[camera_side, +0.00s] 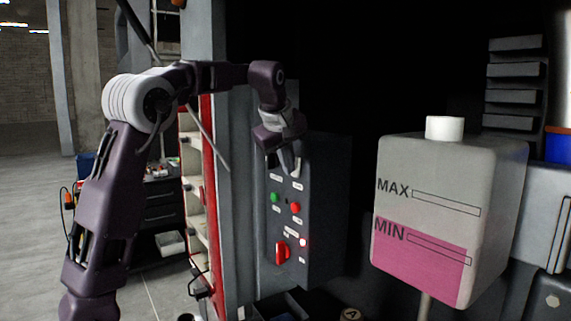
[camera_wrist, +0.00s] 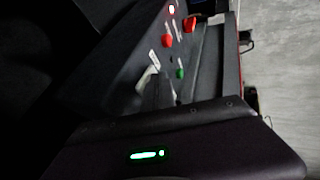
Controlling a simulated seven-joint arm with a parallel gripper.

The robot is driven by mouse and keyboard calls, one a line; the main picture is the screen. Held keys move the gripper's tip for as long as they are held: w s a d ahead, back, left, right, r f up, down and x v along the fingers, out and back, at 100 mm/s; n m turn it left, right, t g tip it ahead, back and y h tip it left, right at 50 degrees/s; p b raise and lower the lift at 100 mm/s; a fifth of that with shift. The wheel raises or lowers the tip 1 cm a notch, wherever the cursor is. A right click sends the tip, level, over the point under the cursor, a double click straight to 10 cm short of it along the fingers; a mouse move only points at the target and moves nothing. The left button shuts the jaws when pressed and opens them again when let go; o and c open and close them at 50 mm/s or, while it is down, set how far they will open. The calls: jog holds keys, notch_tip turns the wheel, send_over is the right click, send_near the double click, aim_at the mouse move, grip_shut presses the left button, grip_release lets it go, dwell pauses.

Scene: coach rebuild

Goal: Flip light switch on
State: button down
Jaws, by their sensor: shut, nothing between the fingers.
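A dark control box (camera_side: 330,210) carries a green button (camera_side: 275,197), a red button (camera_side: 295,208), a red rotary switch (camera_side: 282,252) and a small lit lamp (camera_side: 303,242). No control can be read as the light switch. My gripper (camera_side: 289,170) is shut and empty at the top of the panel, above the two buttons; whether it touches the panel is unclear. The wrist view shows the green button (camera_wrist: 180,73), red button (camera_wrist: 167,41), rotary switch (camera_wrist: 190,25) and lit lamp (camera_wrist: 171,9). A pale piece (camera_wrist: 148,76) beside them may be a lever or a fingertip.
A white tank (camera_side: 450,215) with pink fluid and MAX and MIN marks stands right of the box. A grey post and red-edged shelf (camera_side: 208,195) stand to its left. Dark trays (camera_side: 515,85) are at upper right. Open floor lies at far left.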

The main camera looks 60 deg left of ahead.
jog(key=shift+w+f, duration=0.1)
jog(key=shift+w, duration=0.1)
jog(key=shift+r, duration=0.8)
jog(key=s+d+r, duration=0.3)
jog(key=s+r, duration=0.5)
jog(key=shift+s+d+r, duration=0.2)
jog(key=shift+d+r, duration=0.1)
jog(key=shift+r, duration=0.1)
